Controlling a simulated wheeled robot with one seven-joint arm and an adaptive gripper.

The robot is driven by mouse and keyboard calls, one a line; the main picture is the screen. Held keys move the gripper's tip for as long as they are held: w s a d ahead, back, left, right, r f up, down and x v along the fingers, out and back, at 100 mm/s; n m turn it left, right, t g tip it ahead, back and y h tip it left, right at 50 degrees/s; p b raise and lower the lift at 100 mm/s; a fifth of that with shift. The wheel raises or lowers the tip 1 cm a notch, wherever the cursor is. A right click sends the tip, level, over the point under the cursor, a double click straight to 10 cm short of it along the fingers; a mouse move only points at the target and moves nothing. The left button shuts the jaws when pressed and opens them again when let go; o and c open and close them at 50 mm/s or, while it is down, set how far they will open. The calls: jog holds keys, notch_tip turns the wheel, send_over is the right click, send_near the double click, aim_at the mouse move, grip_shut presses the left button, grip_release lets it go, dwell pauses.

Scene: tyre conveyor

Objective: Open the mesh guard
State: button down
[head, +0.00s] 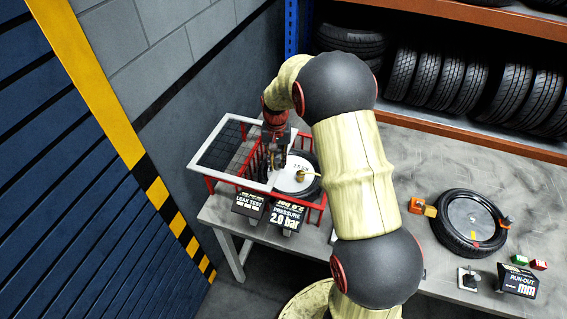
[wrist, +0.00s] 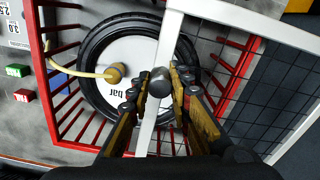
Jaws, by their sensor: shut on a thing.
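The mesh guard (head: 222,146) is a white frame with dark mesh, lying flat at the top of a red-railed cage (head: 322,208). It covers the cage's left part and reaches out past it to the left. In the wrist view the guard's white edge bar (wrist: 166,65) crosses over the right part of a tyre (wrist: 90,55). My gripper (head: 277,165) is at this bar. In the wrist view its fingers (wrist: 161,84) are closed around a dark round knob (wrist: 159,80) on the bar. The tyre's white disc (head: 293,177) shows uncovered to the right.
A hose with a brass fitting (wrist: 114,74) meets the disc. Leak test (head: 250,203) and pressure (head: 287,217) displays stand at the cage front. Another tyre (head: 463,240) lies on the bench to the right. A grey wall (head: 165,60) is behind left; tyre racks stand behind.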

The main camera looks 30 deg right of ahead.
jog(key=c, duration=1.6)
grip_release()
jog(key=shift+r, duration=0.1)
notch_tip(320, 180, up, 12)
jog(key=shift+f, duration=0.15)
